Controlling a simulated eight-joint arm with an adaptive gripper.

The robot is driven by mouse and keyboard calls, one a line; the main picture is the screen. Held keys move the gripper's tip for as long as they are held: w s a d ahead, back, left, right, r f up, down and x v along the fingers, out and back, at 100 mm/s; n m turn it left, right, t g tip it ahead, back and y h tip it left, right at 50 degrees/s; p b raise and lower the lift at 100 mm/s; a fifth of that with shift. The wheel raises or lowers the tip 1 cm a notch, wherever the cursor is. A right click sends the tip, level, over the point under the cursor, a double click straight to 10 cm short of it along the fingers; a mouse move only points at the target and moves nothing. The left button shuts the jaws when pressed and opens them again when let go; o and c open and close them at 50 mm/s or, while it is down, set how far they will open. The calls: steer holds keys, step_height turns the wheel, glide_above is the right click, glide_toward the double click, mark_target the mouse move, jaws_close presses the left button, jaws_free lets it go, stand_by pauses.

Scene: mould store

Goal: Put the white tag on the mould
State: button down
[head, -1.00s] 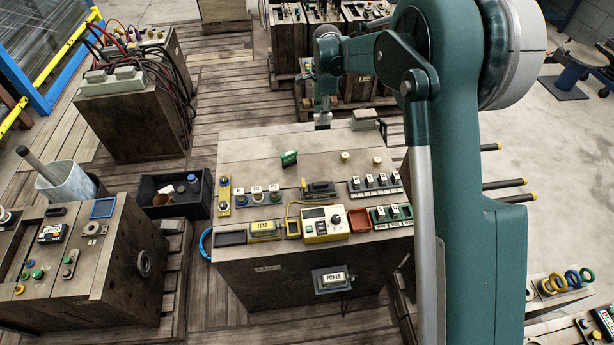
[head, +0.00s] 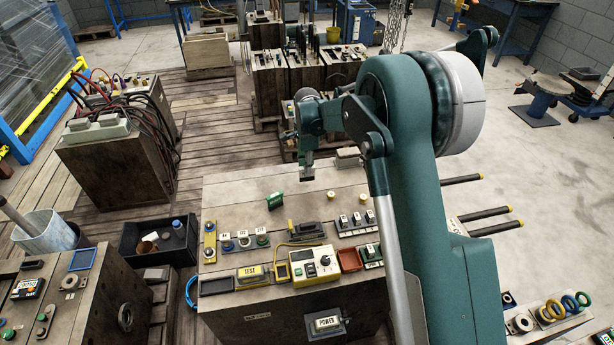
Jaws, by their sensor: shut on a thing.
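The large brown block (head: 235,192), which I take for the mould, stands in the middle with small parts on its top. My gripper (head: 307,175) points down at the block's back edge. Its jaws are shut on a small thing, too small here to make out. I cannot tell the gap between it and the block. A small green tag (head: 275,200) stands on the top, left of and nearer than my gripper. I cannot pick out a separate white tag with certainty.
A yellow meter (head: 315,265), a red tray (head: 349,260) and labelled switches (head: 243,240) fill the block's front. A grey box (head: 347,157) sits right of my gripper. A black crate (head: 158,241) stands at left. The top's back left is mostly clear.

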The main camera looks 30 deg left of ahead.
steer(key=shift+f+b, duration=0.3)
steer(key=shift+f, duration=1.6)
steer(key=shift+f, duration=0.1)
steer(key=c, duration=2.4)
jaws_free()
step_height(320, 180, up, 12)
steer(key=shift+r+p, duration=0.15)
steer(key=shift+p, duration=0.65)
